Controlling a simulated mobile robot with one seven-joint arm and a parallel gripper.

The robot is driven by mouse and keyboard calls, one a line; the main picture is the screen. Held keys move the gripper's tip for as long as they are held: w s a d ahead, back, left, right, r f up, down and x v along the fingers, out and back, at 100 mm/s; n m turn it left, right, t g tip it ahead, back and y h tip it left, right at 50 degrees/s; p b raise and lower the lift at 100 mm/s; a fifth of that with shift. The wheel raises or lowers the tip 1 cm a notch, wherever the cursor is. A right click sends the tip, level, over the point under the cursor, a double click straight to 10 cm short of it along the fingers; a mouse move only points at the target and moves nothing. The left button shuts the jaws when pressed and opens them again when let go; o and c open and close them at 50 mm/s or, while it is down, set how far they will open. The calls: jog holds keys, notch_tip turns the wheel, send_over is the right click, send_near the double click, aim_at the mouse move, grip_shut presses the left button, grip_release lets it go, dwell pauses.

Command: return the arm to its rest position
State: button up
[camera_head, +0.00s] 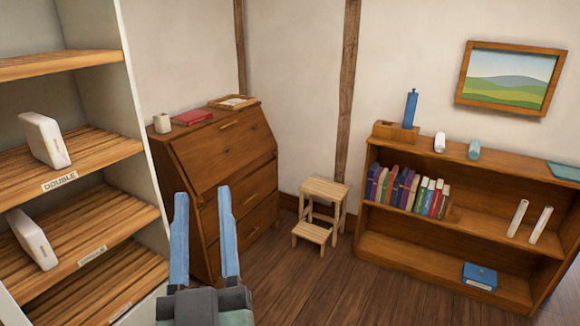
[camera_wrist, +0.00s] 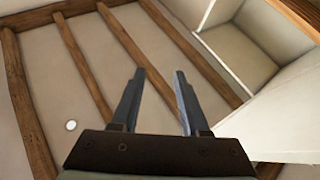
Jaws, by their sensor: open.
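My gripper (camera_head: 203,238) shows at the lower middle of the head view, its two blue fingers pointing up and spread apart. Nothing is between them. In the wrist view, my gripper (camera_wrist: 158,105) is also open and empty, and it faces a ceiling with wooden beams (camera_wrist: 83,65). In the head view the fingers overlap the lower front of the wooden desk. Most of my arm is out of view.
A shelf unit (camera_head: 95,150) with white objects stands close on the left. A slant-front desk (camera_head: 225,150), a step stool (camera_head: 325,190) and a low bookcase (camera_head: 400,245) line the walls. The wooden floor (camera_head: 330,285) in front is clear.

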jog(key=s+d+r+m+t+h, duration=0.2)
jog(key=d+r, duration=0.3)
jog(key=r, duration=0.6)
jog(key=s+d+r+m+t+h, duration=0.2)
jog(key=d+r, duration=0.4)
jog(key=r, duration=0.5)
jog(key=shift+s+r+h, duration=0.35)
jog(key=shift+s+h, duration=0.55)
jog(key=shift+s, duration=0.05)
